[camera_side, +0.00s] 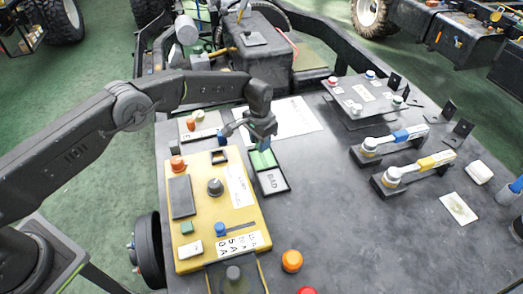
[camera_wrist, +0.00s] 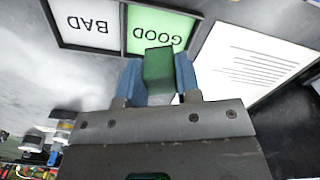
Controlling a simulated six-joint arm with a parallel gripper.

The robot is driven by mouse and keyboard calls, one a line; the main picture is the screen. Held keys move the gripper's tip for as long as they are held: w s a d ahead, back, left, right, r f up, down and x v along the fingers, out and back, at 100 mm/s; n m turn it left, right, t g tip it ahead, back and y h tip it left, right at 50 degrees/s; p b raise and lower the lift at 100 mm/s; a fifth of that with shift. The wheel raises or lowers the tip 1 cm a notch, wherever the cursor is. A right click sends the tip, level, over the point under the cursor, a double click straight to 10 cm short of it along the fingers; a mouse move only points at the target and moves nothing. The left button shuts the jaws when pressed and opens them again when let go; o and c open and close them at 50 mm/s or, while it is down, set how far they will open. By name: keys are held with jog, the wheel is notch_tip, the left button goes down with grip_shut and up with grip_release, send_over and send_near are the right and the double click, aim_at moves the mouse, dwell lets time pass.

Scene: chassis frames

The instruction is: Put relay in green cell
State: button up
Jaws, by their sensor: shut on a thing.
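The relay is a dark green block (camera_wrist: 159,70) in the wrist view, held between the two blue fingertips of my gripper (camera_wrist: 158,78). The green cell (camera_wrist: 172,22), lettered GOOD, is just past the relay; the block overlaps the cell's near part in this view. In the side view my gripper (camera_side: 262,140) points down at the upper end of the green cell (camera_side: 263,160). The relay cannot be clearly made out there. Whether it touches the cell floor I cannot tell.
The BAD cell (camera_wrist: 88,24) adjoins the green cell in the same dark-rimmed tray. A printed white sheet (camera_wrist: 250,62) lies beside the tray. In the side view a yellow panel (camera_side: 245,200) with knobs and blocks stands left of the tray. Bare dark tabletop (camera_side: 340,210) lies to the right.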

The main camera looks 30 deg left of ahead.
jog(key=shift+d+f, duration=0.3)
jog(key=shift+f, duration=1.85)
jog(key=shift+f, duration=0.2)
jog(key=o, duration=0.9)
jog(key=shift+o, duration=0.2)
